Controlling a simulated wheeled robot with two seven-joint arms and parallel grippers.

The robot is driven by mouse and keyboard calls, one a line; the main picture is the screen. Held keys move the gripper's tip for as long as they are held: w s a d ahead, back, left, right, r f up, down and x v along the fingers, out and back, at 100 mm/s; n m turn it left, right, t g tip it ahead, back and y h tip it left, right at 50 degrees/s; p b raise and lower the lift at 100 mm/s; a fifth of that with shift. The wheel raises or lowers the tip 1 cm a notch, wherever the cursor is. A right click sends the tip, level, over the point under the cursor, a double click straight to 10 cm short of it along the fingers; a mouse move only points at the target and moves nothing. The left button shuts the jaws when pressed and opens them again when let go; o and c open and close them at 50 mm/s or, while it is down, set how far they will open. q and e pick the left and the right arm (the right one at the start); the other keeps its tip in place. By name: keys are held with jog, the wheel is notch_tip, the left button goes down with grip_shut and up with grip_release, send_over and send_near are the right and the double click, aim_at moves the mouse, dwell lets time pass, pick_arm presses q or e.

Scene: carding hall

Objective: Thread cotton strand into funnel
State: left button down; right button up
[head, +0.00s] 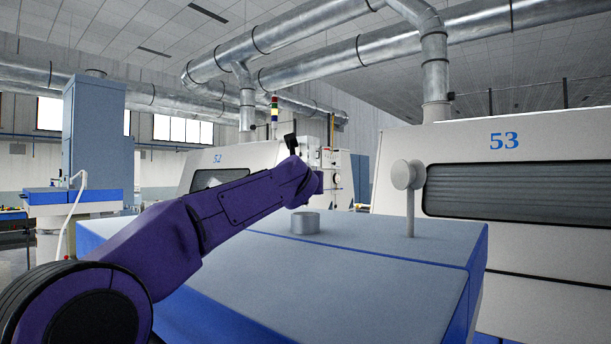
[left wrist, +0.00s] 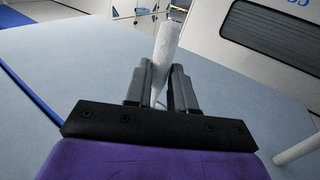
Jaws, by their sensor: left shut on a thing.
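My left gripper (left wrist: 161,80) is shut on a white cotton strand (left wrist: 166,45), which stands up between the two dark fingers and reaches beyond their tips in the left wrist view. In the head view my purple left arm reaches over the blue-grey machine top, and its fingers and the strand cannot be made out there. A short grey metal cylinder (head: 305,223), which looks like the funnel, stands on the machine top just below and beside the end of my arm. I cannot see into its opening. My right gripper is not in view.
A pale post with a round disc head (head: 408,175) stands on the machine top (head: 375,265) to the right of the cylinder. Behind are the white machine 53 (head: 400,140) and machine 52 (head: 190,175). The front of the top is clear.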

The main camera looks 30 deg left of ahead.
pick_arm(q)
jog(key=f+b, duration=0.1)
jog(key=s+f+b, duration=0.1)
jog(key=shift+f, duration=0.4)
jog(key=shift+w+f+b, duration=0.15)
jog(key=shift+f+b, duration=0.35)
jog(key=shift+b, duration=0.1)
jog(key=shift+w+f+b, duration=0.15)
jog(key=shift+f+b, duration=0.35)
jog(key=shift+b, duration=0.05)
jog(key=shift+s+f, duration=0.1)
jog(key=shift+f, duration=0.1)
jog(key=shift+s+b, duration=0.1)
jog(key=shift+b, duration=0.2)
jog(key=c, duration=0.9)
grip_release()
jog(key=shift+o, duration=0.2)
